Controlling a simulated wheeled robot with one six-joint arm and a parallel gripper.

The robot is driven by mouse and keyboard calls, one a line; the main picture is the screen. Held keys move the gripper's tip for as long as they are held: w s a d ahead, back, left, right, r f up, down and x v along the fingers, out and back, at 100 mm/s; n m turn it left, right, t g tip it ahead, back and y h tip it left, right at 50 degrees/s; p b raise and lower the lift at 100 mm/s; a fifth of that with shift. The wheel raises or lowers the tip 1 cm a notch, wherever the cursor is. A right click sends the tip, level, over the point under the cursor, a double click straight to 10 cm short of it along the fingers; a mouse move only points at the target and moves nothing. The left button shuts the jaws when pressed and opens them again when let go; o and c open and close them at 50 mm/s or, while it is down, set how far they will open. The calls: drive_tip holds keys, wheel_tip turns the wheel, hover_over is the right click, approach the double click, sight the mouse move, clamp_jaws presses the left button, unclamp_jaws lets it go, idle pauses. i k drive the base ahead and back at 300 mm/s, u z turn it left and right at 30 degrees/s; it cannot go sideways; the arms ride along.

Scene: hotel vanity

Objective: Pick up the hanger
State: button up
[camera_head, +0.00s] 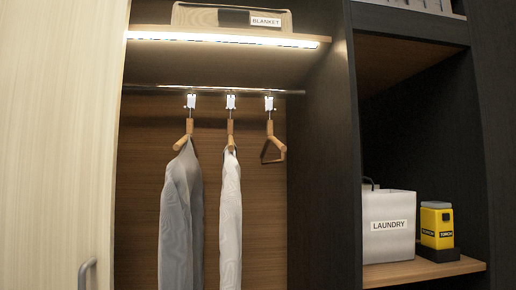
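Wooden hangers hang in a row from a metal rail (160,87) in the open wardrobe, each by a white clip. The right hanger (281,148) is bare. The middle hanger (230,128) carries a white garment (230,215). The left hanger (189,127) carries a grey garment (181,220). The bare hanger is apart from the white garment, with a gap between them. My gripper is not in view.
A lit shelf (230,40) above the rail holds a bin labelled BLANKET (215,17). A light door with a handle (86,272) stands at the left. At the right, a dark-framed shelf (405,271) holds a LAUNDRY bag (388,245) and a yellow torch (436,222).

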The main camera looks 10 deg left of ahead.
sight(269, 124)
drive_tip(key=u, duration=0.75)
drive_tip(key=i, duration=0.95)
drive_tip(key=u, duration=0.9)
